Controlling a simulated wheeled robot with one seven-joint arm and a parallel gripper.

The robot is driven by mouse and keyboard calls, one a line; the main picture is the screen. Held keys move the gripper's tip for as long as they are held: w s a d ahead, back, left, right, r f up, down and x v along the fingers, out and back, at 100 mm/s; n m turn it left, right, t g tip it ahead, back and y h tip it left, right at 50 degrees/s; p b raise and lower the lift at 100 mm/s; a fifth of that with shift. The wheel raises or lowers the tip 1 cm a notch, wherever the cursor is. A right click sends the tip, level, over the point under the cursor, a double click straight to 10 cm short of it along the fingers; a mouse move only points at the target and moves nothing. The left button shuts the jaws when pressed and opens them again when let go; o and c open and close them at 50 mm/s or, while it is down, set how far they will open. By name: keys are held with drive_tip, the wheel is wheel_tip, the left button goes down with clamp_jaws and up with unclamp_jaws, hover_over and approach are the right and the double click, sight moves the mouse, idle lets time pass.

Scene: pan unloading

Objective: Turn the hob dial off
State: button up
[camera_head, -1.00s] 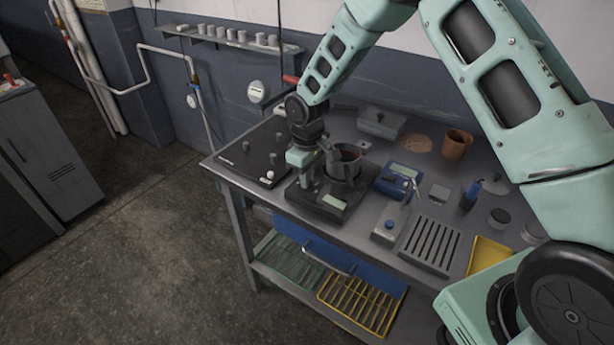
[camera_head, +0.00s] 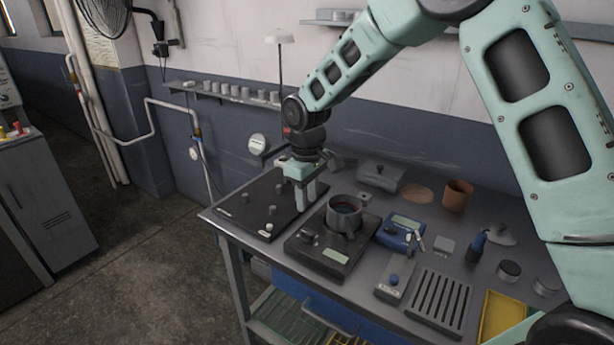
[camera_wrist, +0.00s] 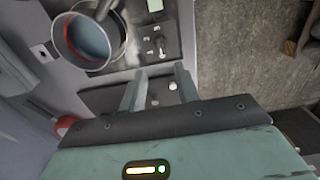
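The hob (camera_head: 325,262) is a dark flat unit on the bench with a pale display on its front part. Its dial (camera_head: 306,236) is a small knob at the front left; it also shows in the wrist view (camera_wrist: 160,45). I cannot read the dial's setting. A grey pan (camera_head: 344,224) with a reddish inner rim sits on the hob; it also shows in the wrist view (camera_wrist: 88,40). My gripper (camera_head: 306,206) points down, left of and behind the pan. In the wrist view its two fingers (camera_wrist: 160,72) are apart with nothing between them.
A black board (camera_head: 245,205) with several small pegs lies left of the hob. A blue device (camera_head: 402,233), a slotted grey rack (camera_head: 440,302) and a brown pot (camera_head: 457,196) stand to the right. A grey lidded box (camera_head: 381,174) is at the back by the wall.

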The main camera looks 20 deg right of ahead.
wheel_tip(320, 180, up, 7)
drive_tip(key=b, duration=0.1)
drive_tip(key=shift+r, duration=0.1)
idle(0.5)
